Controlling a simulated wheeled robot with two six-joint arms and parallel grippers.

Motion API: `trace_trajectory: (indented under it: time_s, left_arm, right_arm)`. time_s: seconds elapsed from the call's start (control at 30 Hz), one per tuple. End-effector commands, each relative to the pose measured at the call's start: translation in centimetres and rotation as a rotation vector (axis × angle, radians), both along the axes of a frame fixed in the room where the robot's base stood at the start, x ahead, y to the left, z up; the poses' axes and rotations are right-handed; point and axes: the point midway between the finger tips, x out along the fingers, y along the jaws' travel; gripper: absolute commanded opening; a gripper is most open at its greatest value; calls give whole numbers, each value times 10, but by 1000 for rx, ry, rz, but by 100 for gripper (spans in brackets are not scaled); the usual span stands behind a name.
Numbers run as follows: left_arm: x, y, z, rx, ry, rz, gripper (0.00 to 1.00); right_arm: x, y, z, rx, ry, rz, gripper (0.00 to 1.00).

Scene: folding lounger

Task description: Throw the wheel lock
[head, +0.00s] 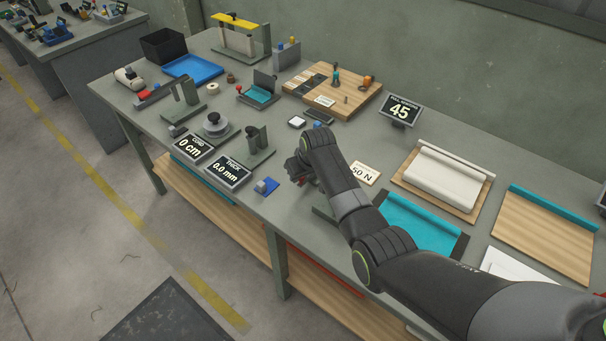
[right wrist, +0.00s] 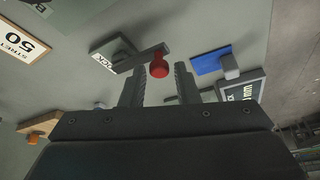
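The wheel lock shows in the right wrist view as a grey block (right wrist: 110,53) with a partly readable label and a lever ending in a red knob (right wrist: 158,66). In the head view my right arm mostly hides it; a bit of its grey base (head: 323,208) shows beside the arm. My right gripper (right wrist: 157,80) is open. The red knob appears between its two fingertips in the wrist view; I cannot tell whether either finger touches it. In the head view the right gripper (head: 301,171) is low over the table's front part. My left gripper is not in view.
A blue block with a grey post (head: 265,186) stands just left of the gripper. Two displays (head: 230,170) stand further left. A "50 N" card (head: 364,172) lies behind the arm. A teal sheet (head: 420,222) lies to the right, beside the forearm.

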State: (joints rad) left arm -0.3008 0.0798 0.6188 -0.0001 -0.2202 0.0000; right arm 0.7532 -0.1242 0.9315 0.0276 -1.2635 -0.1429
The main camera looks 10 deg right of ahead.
Motion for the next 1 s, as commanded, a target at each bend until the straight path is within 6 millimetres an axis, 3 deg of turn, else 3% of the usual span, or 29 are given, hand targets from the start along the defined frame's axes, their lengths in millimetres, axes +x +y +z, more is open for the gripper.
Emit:
trace_trajectory:
  time_s: [0.1,0.5,1.0]
  left_arm:
    - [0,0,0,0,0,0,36]
    - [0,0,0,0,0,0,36]
    - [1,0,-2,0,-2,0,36]
  right_arm:
    - [0,0,0,0,1,0,41]
    - [-2,-1,4,-1,2,0,41]
    - [-26,-11,67,0,-1,1,41]
